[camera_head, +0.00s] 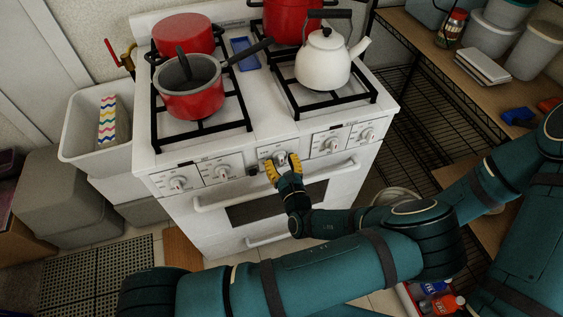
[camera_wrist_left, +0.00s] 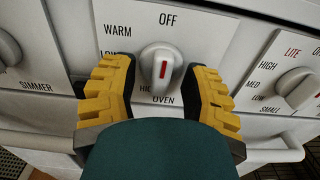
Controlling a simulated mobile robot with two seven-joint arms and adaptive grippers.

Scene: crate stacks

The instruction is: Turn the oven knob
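The oven knob (camera_wrist_left: 161,72) is a pale round knob with a red line, on the white front panel in the left wrist view. Its red line is close to vertical, with OFF printed above, WARM and LOW to the left, and OVEN below. My left gripper (camera_wrist_left: 161,75) is open, its yellow and black fingers on either side of the knob. I cannot tell whether they touch it. In the head view my left gripper (camera_head: 281,168) is at the middle of the stove (camera_head: 260,130) front and partly hides the knob. My right gripper is out of view.
Several other knobs flank the oven knob, with the oven door handle (camera_head: 330,172) below. Red pots (camera_head: 193,92) and a white kettle (camera_head: 322,62) stand on the burners. A white bin (camera_head: 85,150) is at left, a shelf (camera_head: 475,85) at right.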

